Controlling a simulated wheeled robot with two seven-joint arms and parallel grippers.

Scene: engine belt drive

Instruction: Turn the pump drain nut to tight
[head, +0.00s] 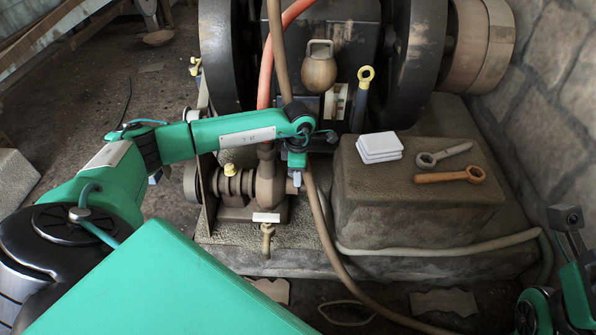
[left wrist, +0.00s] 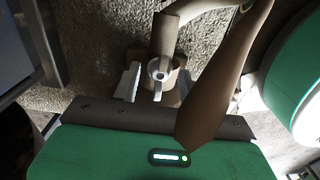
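The pump (head: 268,185) stands low in front of the engine, with a white label and a brass tap-like fitting (head: 267,238) below it. My left gripper (head: 297,180) points down at the pump's right side. In the left wrist view its two pale fingers (left wrist: 157,84) stand apart, one on each side of a round fitting with a grey winged middle (left wrist: 160,70). It looks like the drain nut, but I cannot be sure. I see no clear contact. A brown hose (left wrist: 225,75) hides part of the right side. Part of my right arm shows at the lower right; its fingers are unclear.
A hose (head: 325,225) runs down close beside my left gripper. The engine's flywheels (head: 415,55) rise behind.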

